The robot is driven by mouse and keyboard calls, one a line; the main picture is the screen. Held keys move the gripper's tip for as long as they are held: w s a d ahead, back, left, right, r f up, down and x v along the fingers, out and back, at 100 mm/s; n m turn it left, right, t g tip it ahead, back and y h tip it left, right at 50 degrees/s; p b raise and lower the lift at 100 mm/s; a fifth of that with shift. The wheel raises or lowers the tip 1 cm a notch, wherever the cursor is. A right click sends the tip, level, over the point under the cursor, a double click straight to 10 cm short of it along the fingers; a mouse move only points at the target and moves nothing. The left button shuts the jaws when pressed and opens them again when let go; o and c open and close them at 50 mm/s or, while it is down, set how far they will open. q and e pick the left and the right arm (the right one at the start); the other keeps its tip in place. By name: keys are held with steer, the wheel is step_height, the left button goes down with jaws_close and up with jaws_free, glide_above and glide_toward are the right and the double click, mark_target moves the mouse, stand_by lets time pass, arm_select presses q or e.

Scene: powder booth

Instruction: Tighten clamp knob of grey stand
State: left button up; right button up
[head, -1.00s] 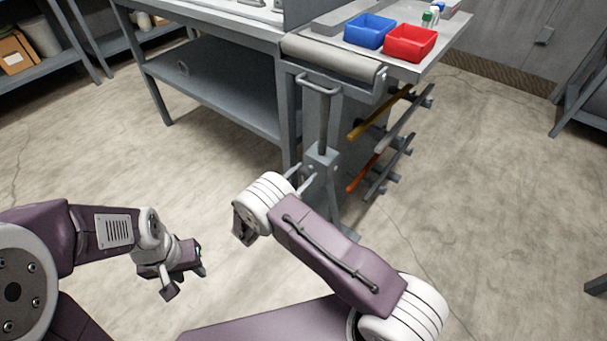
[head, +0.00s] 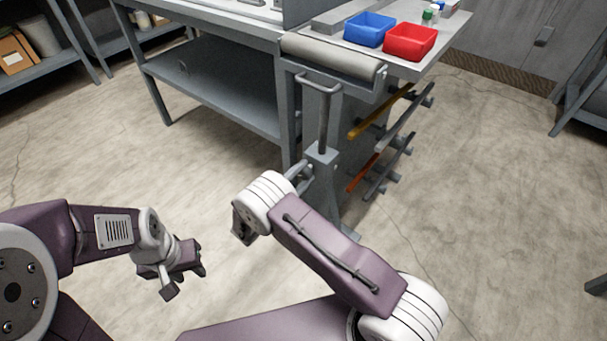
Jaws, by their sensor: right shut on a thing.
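The grey stand (head: 323,124) is upright at the corner of the workbench, with a square collar (head: 323,157) partway up its post and a roller on top. My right gripper (head: 303,173) is at the left side of that collar, shut on the clamp knob. The knob itself is hidden behind the fingers and my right wrist. My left gripper (head: 187,282) is open and empty, low over the floor, well to the left of the stand.
A grey workbench (head: 215,97) with a lower shelf is behind the stand. A blue bin (head: 369,30) and a red bin (head: 410,42) sit on the tabletop. Several bars on pegs, one yellow (head: 372,116), hang to the right of the post. The floor is clear at right.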

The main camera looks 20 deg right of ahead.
steer(key=m+b, duration=0.1)
steer(key=m, duration=0.4)
steer(key=shift+f+m, duration=0.1)
steer(key=shift+m, duration=0.2)
stand_by(0.5)
steer(key=o, duration=1.4)
steer(key=shift+c, duration=0.2)
steer(key=shift+a, duration=0.1)
steer(key=p+v, duration=0.2)
steer(key=v, duration=0.7)
